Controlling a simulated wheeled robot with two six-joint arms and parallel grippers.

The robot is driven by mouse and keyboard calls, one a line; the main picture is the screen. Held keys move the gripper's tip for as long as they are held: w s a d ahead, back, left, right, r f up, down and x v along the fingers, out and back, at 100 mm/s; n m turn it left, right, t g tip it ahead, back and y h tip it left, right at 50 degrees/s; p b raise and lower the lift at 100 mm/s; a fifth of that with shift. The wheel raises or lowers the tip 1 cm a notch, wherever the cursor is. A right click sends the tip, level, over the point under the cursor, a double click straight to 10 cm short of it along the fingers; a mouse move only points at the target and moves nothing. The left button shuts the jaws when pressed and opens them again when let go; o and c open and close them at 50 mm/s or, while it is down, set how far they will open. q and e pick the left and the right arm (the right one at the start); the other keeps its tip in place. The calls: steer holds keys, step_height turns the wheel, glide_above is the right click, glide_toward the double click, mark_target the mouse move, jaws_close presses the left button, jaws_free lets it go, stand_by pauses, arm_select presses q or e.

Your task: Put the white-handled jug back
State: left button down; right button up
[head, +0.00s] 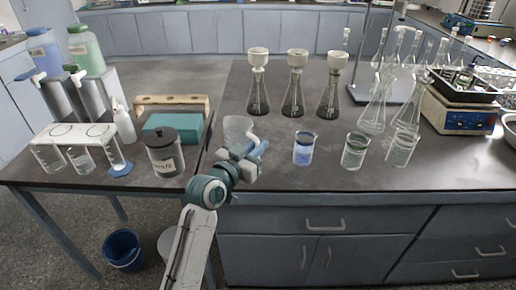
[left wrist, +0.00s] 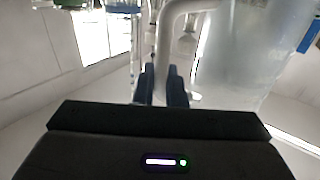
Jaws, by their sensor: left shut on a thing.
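The white-handled jug (head: 237,128) is a translucent, cloudy vessel near the front left corner of the right-hand bench. It fills the upper right of the left wrist view (left wrist: 242,55). Its white handle (left wrist: 168,42) runs down between the dark blue fingers of my left gripper (left wrist: 162,88). In the head view, my left gripper (head: 250,157) is shut on the handle, at the bench's front edge. The jug's base is partly hidden by the gripper, so I cannot tell whether it touches the bench. My right gripper is out of view.
Beakers with blue (head: 305,149), green (head: 354,151) and clear (head: 402,149) contents stand right of the jug. Filter flasks (head: 258,92) stand behind. A lidded grey jar (head: 164,153) and teal box (head: 173,128) are left, across a narrow gap. Clear bench lies between beakers and flasks.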

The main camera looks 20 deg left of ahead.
arm_select(q)
steer(key=shift+w+a+f, duration=0.15)
steer(key=shift+w+f, duration=0.75)
steer(key=shift+f, duration=0.05)
steer(key=shift+w+a+f, duration=0.15)
steer(key=shift+w+f, duration=0.7)
steer(key=shift+f, duration=0.05)
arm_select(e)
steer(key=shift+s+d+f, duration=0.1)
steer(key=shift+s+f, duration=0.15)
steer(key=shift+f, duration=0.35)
arm_select(q)
steer(key=shift+f, duration=0.1)
steer(key=c, duration=1.5)
jaws_free()
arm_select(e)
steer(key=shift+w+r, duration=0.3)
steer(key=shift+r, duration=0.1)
